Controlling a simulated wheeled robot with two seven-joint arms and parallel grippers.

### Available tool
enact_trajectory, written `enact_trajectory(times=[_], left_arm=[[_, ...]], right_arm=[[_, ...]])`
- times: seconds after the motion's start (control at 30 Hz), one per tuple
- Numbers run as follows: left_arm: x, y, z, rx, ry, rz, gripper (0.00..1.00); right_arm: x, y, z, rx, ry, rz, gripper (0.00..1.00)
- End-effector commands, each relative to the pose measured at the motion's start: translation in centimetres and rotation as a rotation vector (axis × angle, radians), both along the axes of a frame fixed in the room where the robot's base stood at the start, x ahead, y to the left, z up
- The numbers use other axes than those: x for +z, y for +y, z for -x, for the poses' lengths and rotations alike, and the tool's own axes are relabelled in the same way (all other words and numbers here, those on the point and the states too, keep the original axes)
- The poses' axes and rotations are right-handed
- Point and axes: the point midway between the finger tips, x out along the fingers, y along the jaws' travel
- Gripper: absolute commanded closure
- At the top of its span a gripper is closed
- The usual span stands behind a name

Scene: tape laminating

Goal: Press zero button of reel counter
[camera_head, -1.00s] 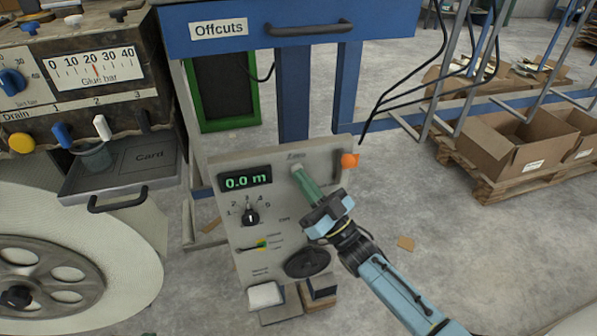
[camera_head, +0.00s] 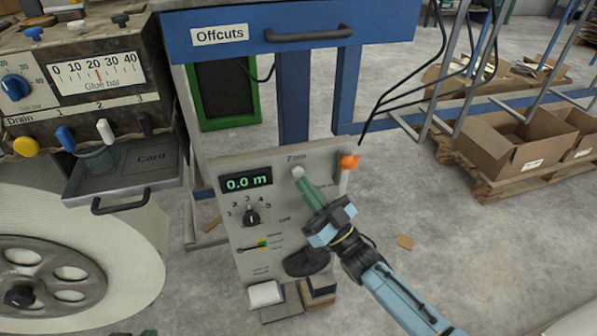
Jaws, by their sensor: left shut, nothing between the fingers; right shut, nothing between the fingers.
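The reel counter (camera_head: 224,208) is a grey upright panel in the middle, with a green display (camera_head: 246,182) reading 0.0 m. The pale round zero button (camera_head: 297,171) shows under the word "Zero" near the panel's top. My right gripper (camera_head: 301,180) is shut and empty. Its green fingertips are just below the button, pointing at it; I cannot tell whether they touch it. The fingers hide part of the panel. Of my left gripper (camera_head: 148,332), only a small dark green tip seems to show at the bottom edge.
An orange knob (camera_head: 349,162) is close to the right of the fingers. A rotary dial (camera_head: 251,217) and a small lever (camera_head: 258,244) are on the panel's left. A blue Offcuts drawer (camera_head: 235,35) is above. A large white reel (camera_head: 130,240) stands at left.

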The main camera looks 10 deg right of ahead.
Motion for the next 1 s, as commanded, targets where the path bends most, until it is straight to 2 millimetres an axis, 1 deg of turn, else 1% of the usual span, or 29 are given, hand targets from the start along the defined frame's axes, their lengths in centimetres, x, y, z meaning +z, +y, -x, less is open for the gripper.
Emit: enact_trajectory(times=[0.07, 0.3, 0.53, 0.67, 1.0], left_arm=[[0.3, 0.0, 0.0, 0.0, 0.0, 0.0, 1.0], [1.9, 0.0, 0.0, 0.0, 0.0, 0.0, 1.0], [2.7, 0.0, 0.0, 0.0, 0.0, 0.0, 1.0], [2.8, 0.0, 0.0, 0.0, 0.0, 0.0, 1.0], [2.7, 0.0, 0.0, 0.0, 0.0, 0.0, 1.0]], right_arm=[[0.1, 0.0, 0.4, 0.001, 0.001, 0.0, 1.0], [0.2, -0.1, 2.8, 0.001, 0.002, 0.0, 1.0], [0.1, -0.2, 4.7, 0.001, 0.001, 0.0, 1.0], [0.1, -0.2, 5.0, 0.0, -0.001, -0.001, 1.0], [0.0, -0.2, 5.0, 0.0, 0.0, 0.0, 1.0]])
